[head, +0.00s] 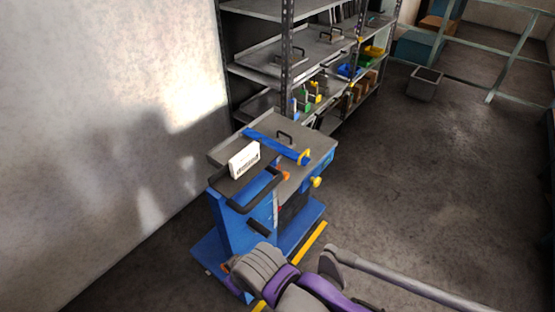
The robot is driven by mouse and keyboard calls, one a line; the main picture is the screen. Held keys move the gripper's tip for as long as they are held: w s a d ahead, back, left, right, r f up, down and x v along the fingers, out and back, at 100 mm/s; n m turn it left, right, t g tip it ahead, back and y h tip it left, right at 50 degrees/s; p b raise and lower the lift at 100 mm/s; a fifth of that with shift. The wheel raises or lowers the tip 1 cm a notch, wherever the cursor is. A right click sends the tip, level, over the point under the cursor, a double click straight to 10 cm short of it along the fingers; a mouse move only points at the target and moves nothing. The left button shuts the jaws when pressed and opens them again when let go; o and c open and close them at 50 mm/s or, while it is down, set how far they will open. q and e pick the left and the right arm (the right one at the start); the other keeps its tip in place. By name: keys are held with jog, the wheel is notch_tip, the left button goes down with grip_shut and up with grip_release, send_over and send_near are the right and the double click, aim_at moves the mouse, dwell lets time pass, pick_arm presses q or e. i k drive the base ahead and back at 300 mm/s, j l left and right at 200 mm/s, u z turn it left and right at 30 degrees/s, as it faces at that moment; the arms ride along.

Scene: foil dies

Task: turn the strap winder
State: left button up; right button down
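A blue wheeled cart (240,230) with a grey top tray stands left of centre. A blue bar (275,144) lies slantwise across the tray, with a yellow end piece (305,157) at the tray's right edge. A yellow knob (317,182) and an orange knob (284,176) are on the cart's side. I cannot tell for sure which part is the strap winder. Grey and purple links of my own arm fill the bottom centre, in front of the cart's base. I can make out no gripper fingers.
Metal shelving (270,52) with trays and bins is behind the cart. A wall (110,110) is close on the left. A grey bin (425,84) is far right. Floor (440,200) is open on the right.

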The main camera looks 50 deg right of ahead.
aim_at(317, 182)
jog(key=k+l+u, duration=0.1)
jog(key=k, duration=0.35)
jog(key=k+l+u, duration=0.1)
jog(key=k+l, duration=0.15)
jog(key=k, duration=0.2)
jog(key=k+j+z, duration=0.1)
jog(key=k+z, duration=0.15)
jog(key=z, duration=0.2)
jog(key=k+z, duration=0.25)
jog(key=z, duration=0.15)
jog(key=k+l+z, duration=0.1)
jog(key=k+z, duration=0.15)
jog(key=z, duration=0.2)
jog(key=k+z, duration=0.3)
jog(key=i+z, duration=0.2)
jog(key=i, duration=0.3)
jog(key=i+j+z, duration=0.2)
jog(key=i, duration=0.25)
jog(key=i+z, duration=0.2)
jog(key=i, duration=0.3)
jog(key=i+j+z, duration=0.15)
jog(key=i+j, duration=0.15)
jog(key=i, duration=0.15)
